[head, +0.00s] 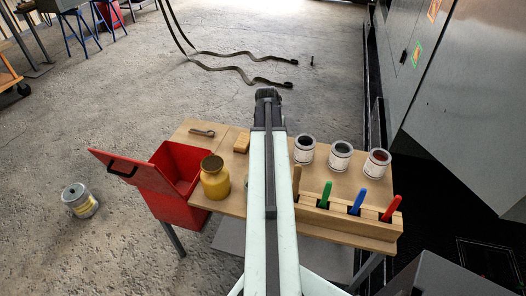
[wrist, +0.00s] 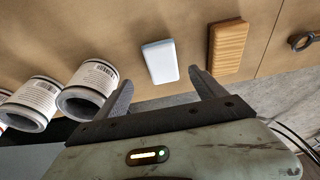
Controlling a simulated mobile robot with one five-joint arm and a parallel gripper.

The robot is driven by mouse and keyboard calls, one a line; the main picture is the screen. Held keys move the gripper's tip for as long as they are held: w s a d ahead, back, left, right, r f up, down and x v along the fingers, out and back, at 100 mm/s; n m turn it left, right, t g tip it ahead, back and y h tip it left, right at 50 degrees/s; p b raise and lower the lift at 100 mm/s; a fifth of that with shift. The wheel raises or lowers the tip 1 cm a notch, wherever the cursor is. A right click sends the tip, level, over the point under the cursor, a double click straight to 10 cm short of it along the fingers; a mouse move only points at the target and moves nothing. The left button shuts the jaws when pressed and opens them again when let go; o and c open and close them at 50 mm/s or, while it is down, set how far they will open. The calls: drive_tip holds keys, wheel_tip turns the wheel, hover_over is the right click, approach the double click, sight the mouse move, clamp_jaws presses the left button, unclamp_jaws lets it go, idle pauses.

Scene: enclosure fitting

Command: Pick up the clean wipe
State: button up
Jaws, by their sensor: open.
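The clean wipe seems to be the pale white-blue, flat rectangular piece (wrist: 160,61) lying on the wooden table in the wrist view. In the head view it does not show; my arm covers that part of the table. My gripper (wrist: 162,84) is open and empty. Its two dark fingers point toward the wipe, with the wipe's near end in line with the gap between them. I cannot tell the height of the fingers above the table. In the head view my gripper (head: 268,93) is at the table's far edge.
A ridged brown block (wrist: 225,46) lies close right of the wipe, near the right finger. White cans (wrist: 90,83) stand left of the left finger. On the table (head: 225,207) are a yellow jar (head: 214,182), a wrench (head: 202,132) and a tool rack (head: 345,224). A red bin (head: 185,207) stands at its left.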

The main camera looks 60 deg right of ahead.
drive_tip(key=shift+w+b+x, duration=0.15)
drive_tip(key=shift+b+x, duration=1.7)
drive_tip(key=shift+x, duration=0.05)
drive_tip(key=shift+w+b+x, duration=0.15)
drive_tip(key=shift+b+x, duration=1.7)
drive_tip(key=shift+x, duration=0.05)
drive_tip(key=shift+f, duration=0.15)
